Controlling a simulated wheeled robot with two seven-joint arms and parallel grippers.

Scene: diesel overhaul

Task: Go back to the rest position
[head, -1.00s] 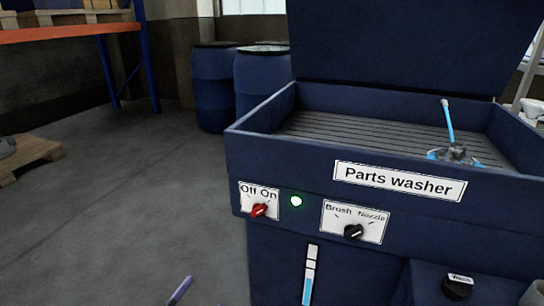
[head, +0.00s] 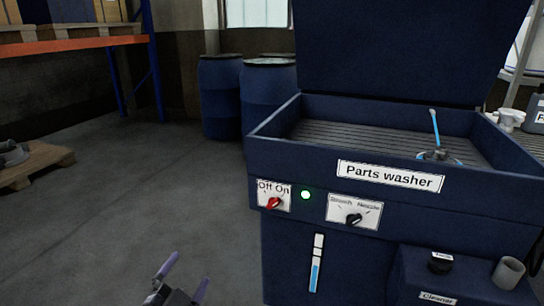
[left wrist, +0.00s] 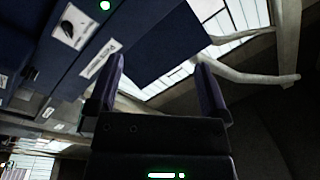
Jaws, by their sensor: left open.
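My left gripper (head: 184,279) shows at the bottom of the head view, left of the parts washer and apart from it. Its two purple fingers are spread with nothing between them. In the left wrist view the open fingers (left wrist: 158,88) frame empty space, with the washer at the upper left. The dark blue parts washer (head: 330,262) stands at the right with its lid (head: 400,50) raised. Its red Off/On knob (head: 273,203) sits beside a lit green lamp (head: 305,195). My right gripper is not in view.
A blue brush (head: 435,128) stands in the washer basin. Blue drums (head: 220,100) stand behind the washer. A pallet (head: 35,165) lies at the left, below an orange-beamed rack (head: 80,47). The grey floor (head: 110,220) between is clear. A grey cup (head: 508,272) is at the lower right.

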